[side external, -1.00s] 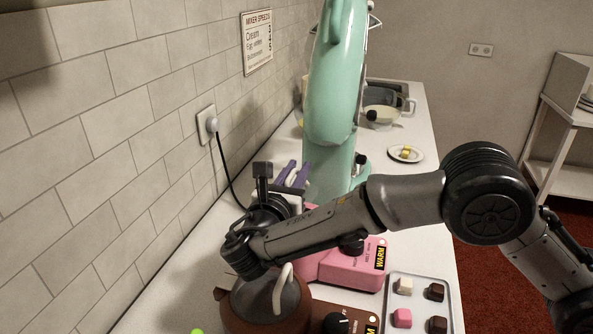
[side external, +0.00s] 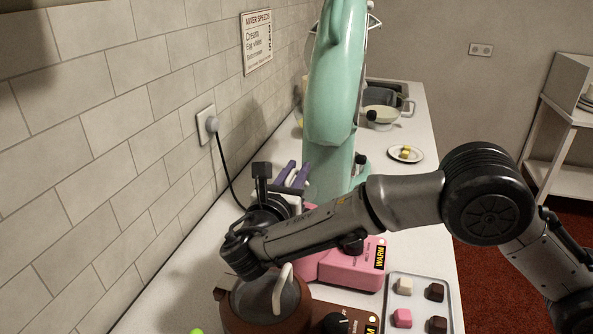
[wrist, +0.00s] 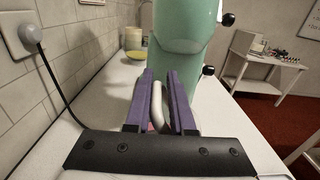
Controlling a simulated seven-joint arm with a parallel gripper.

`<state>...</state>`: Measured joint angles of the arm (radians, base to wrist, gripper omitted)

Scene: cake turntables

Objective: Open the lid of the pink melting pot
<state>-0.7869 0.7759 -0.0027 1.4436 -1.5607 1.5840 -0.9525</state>
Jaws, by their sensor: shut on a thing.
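The pink melting pot (side external: 352,273) stands on the counter behind a brown pot (side external: 262,308). Its base shows a dial and a "WARM" label, while my arm hides most of its top and lid. My gripper (side external: 292,174) is above and behind the arm in the side view, its purple fingers upright. In the wrist view, my gripper (wrist: 158,88) has its purple fingers shut on a pale curved handle (wrist: 157,108) between them. A small bit of pink shows below the handle. How far the lid is raised cannot be told.
A tall mint-green mixer (side external: 331,80) stands just beyond the pot. A tray of chocolate cubes (side external: 420,300) lies at the right counter edge. The tiled wall (side external: 120,120) with a plugged black cord (side external: 225,170) is close on the left.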

